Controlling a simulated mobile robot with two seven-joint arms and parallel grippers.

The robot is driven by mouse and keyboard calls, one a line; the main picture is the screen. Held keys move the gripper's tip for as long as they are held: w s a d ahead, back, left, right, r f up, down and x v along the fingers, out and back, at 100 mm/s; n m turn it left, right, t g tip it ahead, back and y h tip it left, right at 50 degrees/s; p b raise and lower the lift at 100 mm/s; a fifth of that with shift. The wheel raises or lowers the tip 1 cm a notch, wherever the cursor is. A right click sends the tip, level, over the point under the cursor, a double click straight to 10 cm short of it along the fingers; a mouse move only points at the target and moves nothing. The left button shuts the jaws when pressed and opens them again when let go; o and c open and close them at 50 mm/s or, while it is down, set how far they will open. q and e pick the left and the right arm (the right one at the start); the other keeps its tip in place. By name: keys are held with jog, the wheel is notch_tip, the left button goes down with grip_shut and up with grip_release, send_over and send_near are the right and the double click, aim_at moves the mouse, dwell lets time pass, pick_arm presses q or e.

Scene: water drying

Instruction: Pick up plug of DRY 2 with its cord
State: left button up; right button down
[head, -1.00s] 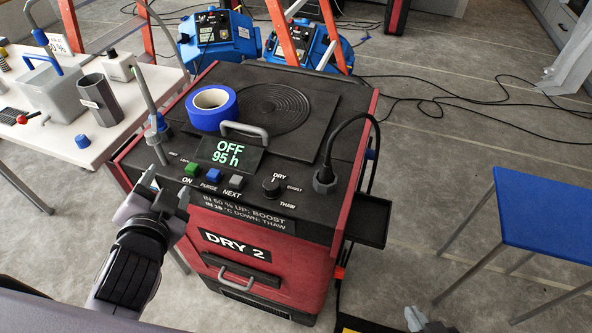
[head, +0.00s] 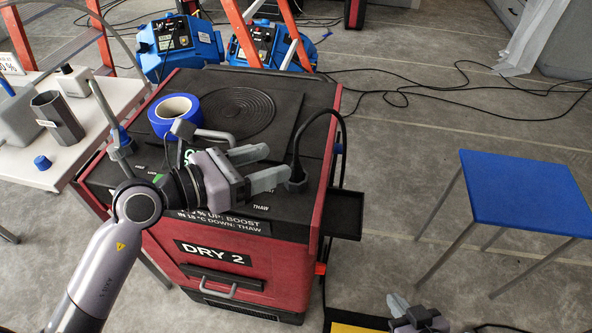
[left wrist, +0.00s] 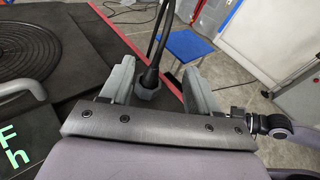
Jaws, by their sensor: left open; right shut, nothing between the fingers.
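The dark plug (head: 297,176) of DRY 2 stands upright at the right edge of the black top of the red DRY 2 machine (head: 262,260). Its black cord (head: 318,122) arches up and over the right side. My left gripper (head: 276,166) is open and reaches over the control panel from the left, fingertips close to the plug. In the left wrist view, the plug (left wrist: 148,86) appears between the two open fingers (left wrist: 158,76), nearer the left one; no contact is clear. My right gripper (head: 412,312) is shut and empty at the bottom right.
A roll of blue tape (head: 175,112) and a handle (head: 215,135) are on the machine's top. A black side tray (head: 346,214) sticks out on the right. A blue table (head: 520,195) stands farther right, with open floor between.

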aim_at(296, 164)
pick_arm(q)
jog(key=shift+w+a+f+m+g+y, duration=0.15)
jog(key=shift+f+m+y, duration=0.2)
jog(key=shift+f, duration=0.2)
jog(key=shift+w+a+f+m+g+y, duration=0.15)
jog(key=shift+f+m+y, duration=0.15)
jog(key=shift+f, duration=0.25)
jog(key=shift+w+d+f, duration=0.1)
jog(key=shift+d+f, duration=0.1)
jog(key=shift+s+d+p+x, duration=0.1)
jog(key=shift+p+x, duration=0.2)
jog(key=shift+x, duration=1.35)
jog(key=shift+s+d+p+x, duration=0.15)
jog(key=shift+p+x, duration=0.1)
jog(key=shift+x, duration=1.4)
jog(key=shift+r, duration=0.1)
jog(key=c, duration=1.1)
